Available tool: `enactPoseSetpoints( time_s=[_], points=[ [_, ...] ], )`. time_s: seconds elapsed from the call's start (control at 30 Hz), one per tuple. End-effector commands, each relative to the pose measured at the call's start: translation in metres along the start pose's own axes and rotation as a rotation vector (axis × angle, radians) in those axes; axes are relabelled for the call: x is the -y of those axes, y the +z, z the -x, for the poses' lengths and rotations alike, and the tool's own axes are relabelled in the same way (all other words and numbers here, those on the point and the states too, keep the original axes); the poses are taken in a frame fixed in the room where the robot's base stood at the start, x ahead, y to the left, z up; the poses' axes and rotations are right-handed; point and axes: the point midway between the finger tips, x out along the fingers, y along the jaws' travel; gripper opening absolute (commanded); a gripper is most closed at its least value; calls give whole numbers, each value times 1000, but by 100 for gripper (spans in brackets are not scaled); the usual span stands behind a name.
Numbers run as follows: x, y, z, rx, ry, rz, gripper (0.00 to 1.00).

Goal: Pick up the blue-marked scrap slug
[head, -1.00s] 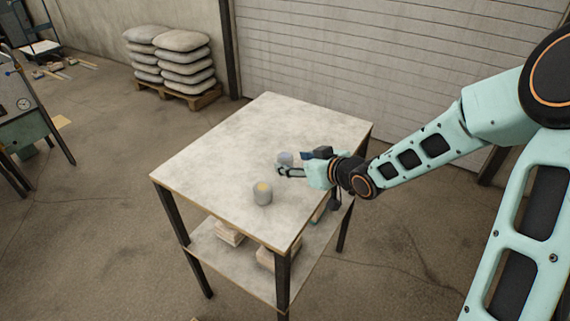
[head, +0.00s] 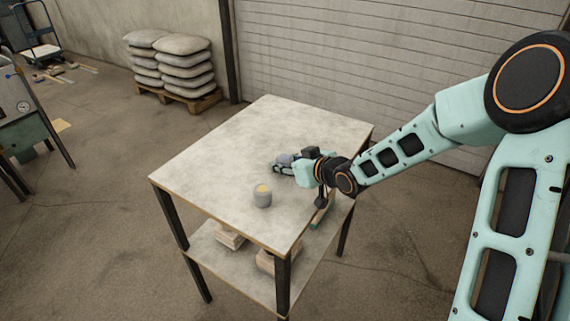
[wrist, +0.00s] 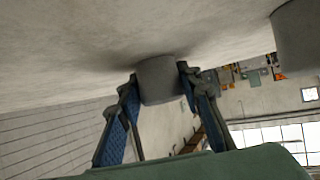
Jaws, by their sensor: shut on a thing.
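The blue-marked scrap slug (head: 284,158) is a short grey cylinder with a bluish top, on the table's right half in the head view. My gripper (head: 281,165) is shut on it, with the fingers partly hiding it. In the wrist view the two fingers (wrist: 158,80) press on either side of the slug (wrist: 160,85), which appears to rest on the table. Its marked face is hidden there. A second grey slug with a yellow-marked top (head: 262,196) stands apart, nearer the table's front; it also shows at the upper right of the wrist view (wrist: 298,38).
The pale table top (head: 225,150) is otherwise bare, with free room at its left and back. Its lower shelf (head: 245,262) holds stacked blocks. A pallet of grey sacks (head: 182,60) stands by the wall. A roller door (head: 330,50) is behind the table.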

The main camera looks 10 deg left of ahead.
Motion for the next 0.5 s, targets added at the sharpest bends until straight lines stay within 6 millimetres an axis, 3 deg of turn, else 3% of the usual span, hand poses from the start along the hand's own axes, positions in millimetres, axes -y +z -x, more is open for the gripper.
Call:
enactPoseSetpoints(
  time_s=[0.33,0.5],
  points=[
    [0,-2,1,-2,0,1,2],
    [0,-13,6,-3,1,0,2]
  ],
)
